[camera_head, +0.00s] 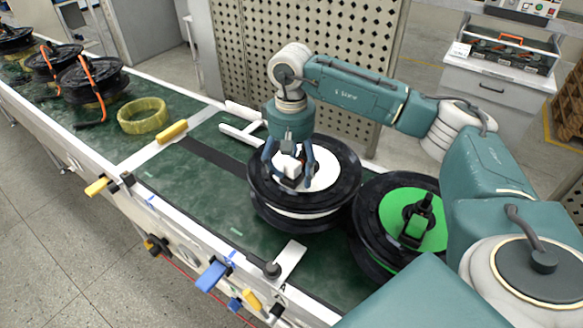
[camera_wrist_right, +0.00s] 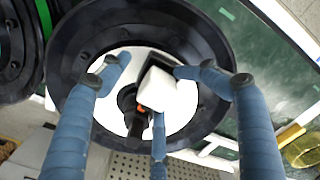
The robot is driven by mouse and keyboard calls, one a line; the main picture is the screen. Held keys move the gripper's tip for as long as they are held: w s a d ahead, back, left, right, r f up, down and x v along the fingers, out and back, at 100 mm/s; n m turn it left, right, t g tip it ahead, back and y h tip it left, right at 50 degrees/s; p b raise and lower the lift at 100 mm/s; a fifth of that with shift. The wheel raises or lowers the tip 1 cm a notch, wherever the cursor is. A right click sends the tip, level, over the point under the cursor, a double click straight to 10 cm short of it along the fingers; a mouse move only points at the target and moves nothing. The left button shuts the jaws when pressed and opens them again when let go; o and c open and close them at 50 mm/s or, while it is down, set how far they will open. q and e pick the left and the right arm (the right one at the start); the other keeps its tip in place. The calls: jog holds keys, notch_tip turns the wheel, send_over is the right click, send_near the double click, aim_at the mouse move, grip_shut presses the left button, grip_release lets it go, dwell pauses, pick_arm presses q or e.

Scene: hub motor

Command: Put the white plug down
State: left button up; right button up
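The white plug (camera_head: 287,164) is a small white block with a black part beside it. It is at the middle of a black hub motor (camera_head: 262,195) with a white face, on the green conveyor. In the right wrist view the plug (camera_wrist_right: 173,97) is over the white disc, beside the dark hub shaft. My right gripper (camera_head: 289,165) points down over this motor, its blue fingers spread around the plug. Whether the plug rests on the disc is unclear. My left gripper is out of view.
A second hub motor with a green face (camera_head: 397,208) stands close on the right. A yellow ring (camera_head: 143,116) and several black motors with orange cables lie further left on the conveyor. Yellow and blue handles line the near rail. A perforated panel (camera_head: 300,65) stands behind.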

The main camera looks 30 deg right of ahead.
aim_at(293, 163)
jog(key=shift+s+d+f, duration=0.15)
jog(key=shift+f, duration=0.1)
jog(key=shift+r+p, duration=0.35)
jog(key=shift+p, duration=0.1)
jog(key=r, duration=0.3)
jog(key=r+b, duration=0.1)
jog(key=r, duration=0.7)
jog(key=shift+w+d+r+b, duration=0.1)
jog(key=shift+w+r+b, duration=0.2)
jog(key=shift+b, duration=0.1)
jog(key=shift+s+r, duration=0.1)
jog(key=shift+r, duration=0.5)
jog(key=shift+f, duration=0.1)
